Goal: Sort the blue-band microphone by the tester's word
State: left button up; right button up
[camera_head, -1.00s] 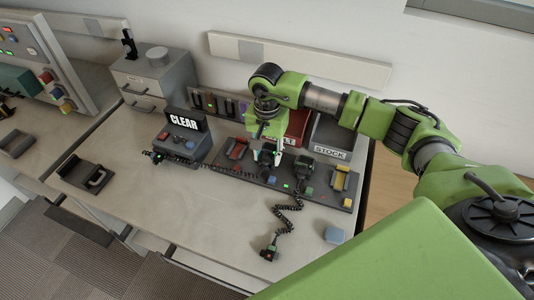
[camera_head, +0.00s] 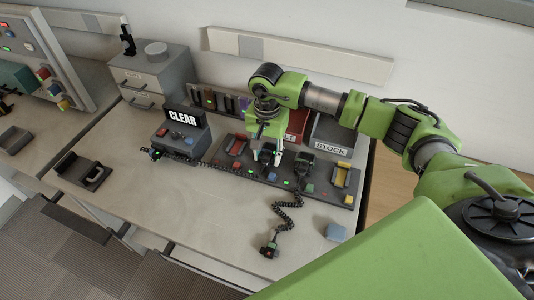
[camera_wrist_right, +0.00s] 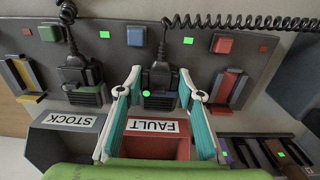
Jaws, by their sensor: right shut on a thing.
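My right gripper (camera_wrist_right: 160,90) points down over the cradle strip (camera_head: 228,166), its teal-padded fingers either side of a dark microphone (camera_wrist_right: 159,78) and shut on it. The microphone sits at the middle cradle, beside a blue button (camera_wrist_right: 136,36); its coiled cord runs toward the tester. The tester (camera_head: 178,140) reads CLEAR. Behind the strip are the red FAULT bin (camera_wrist_right: 156,147) and the grey STOCK bin (camera_wrist_right: 70,140). My left gripper is not in view.
A second dark microphone (camera_wrist_right: 82,76) with a coiled cord stands in the neighbouring cradle, close by. A small dark device (camera_head: 269,250) lies at the hanging cord's front end. A grey drawer cabinet (camera_head: 150,75) stands back left. The table front is mostly clear.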

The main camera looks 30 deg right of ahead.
aim_at(267, 156)
jog(key=o, duration=1.1)
notch_tip(267, 156, up, 12)
jog(key=shift+r, duration=0.1)
